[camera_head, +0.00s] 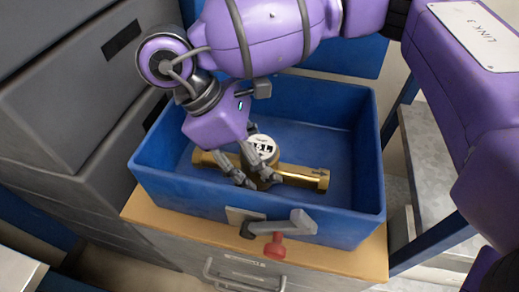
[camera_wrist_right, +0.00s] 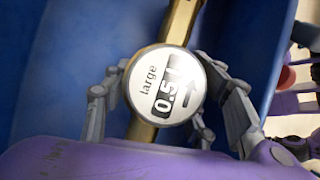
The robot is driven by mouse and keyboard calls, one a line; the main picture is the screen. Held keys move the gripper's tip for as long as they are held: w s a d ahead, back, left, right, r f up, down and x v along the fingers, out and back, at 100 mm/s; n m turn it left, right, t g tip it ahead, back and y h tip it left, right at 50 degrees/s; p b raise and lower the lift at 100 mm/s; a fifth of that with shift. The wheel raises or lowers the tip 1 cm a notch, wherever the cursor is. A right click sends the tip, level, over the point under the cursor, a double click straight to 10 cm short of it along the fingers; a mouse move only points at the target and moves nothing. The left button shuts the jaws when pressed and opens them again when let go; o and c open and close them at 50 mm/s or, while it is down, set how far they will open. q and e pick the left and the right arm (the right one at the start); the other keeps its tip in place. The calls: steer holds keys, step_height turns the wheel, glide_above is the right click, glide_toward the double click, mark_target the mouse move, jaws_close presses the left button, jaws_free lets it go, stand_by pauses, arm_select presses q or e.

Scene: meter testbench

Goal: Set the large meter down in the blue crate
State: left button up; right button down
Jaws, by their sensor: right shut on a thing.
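The large meter is a brass pipe body (camera_head: 302,177) with a round white dial (camera_head: 263,147). It lies inside the blue crate (camera_head: 345,225), in the near half, running left to right. My right gripper (camera_head: 248,172) reaches down into the crate and is shut around the meter at the dial. In the right wrist view the dial (camera_wrist_right: 165,88) reads "large" and sits between the two grey fingers. Whether the meter rests on the crate floor cannot be told. My left gripper is not in view.
The crate stands on a wooden-topped cabinet (camera_head: 150,214). A grey handle (camera_head: 285,225) and a red knob (camera_head: 275,245) are at the crate's front. Grey drawer units (camera_head: 60,100) stand at the left. The crate's far right floor is clear.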

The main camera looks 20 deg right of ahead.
steer(key=shift+f, duration=1.25)
steer(key=shift+f, duration=0.15)
steer(key=c, duration=0.7)
jaws_free()
steer(key=shift+r, duration=0.2)
steer(key=v, duration=1.1)
steer(key=shift+w+a+r, duration=0.1)
steer(key=shift+a+r, duration=0.15)
steer(key=shift+r, duration=0.05)
